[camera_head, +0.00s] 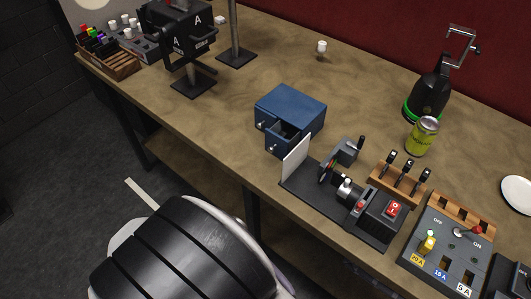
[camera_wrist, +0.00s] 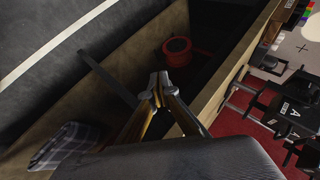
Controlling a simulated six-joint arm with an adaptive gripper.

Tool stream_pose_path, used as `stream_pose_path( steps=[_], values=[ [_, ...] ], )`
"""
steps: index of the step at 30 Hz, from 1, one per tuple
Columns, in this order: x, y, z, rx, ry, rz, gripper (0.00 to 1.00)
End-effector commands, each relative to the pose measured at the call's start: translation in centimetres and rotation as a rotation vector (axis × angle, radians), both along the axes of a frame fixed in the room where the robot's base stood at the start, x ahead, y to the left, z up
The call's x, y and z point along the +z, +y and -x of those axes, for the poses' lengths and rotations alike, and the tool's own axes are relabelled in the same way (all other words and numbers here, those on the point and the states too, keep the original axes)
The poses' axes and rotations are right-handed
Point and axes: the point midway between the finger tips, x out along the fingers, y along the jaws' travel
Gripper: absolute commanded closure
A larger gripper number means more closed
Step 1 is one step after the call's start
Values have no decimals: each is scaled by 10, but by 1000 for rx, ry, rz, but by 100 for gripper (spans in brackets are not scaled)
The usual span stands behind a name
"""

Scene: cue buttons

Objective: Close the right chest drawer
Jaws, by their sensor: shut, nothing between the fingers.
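The small blue chest (camera_head: 298,104) sits on the wooden workbench near its front edge, in the head view. Its right drawer (camera_head: 283,141) is pulled out toward the front edge, with its dark inside showing and a pale knob on its front. The left drawer (camera_head: 263,124) appears shut, flush with the chest. My gripper (camera_wrist: 158,80) shows in the wrist view, shut and empty, in front of the bench's lower level. The chest is not in the wrist view, and my gripper's fingers are not seen in the head view.
A white panel (camera_head: 297,158) and a black device base (camera_head: 328,198) stand just right of the open drawer. A black stand (camera_head: 194,85) is to the left. The bench between it and the chest is clear. A red round object (camera_wrist: 178,50) and plaid cloth (camera_wrist: 66,145) lie low.

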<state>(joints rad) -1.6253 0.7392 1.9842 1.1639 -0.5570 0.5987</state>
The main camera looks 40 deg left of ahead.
Motion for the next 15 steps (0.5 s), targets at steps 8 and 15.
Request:
stream_pose_path(
  steps=[8,15],
  values=[
    [-8,-7,-17,-268,-90,-131,100],
    [10,-30,-51,-523,-190,-272,100]
  ],
)
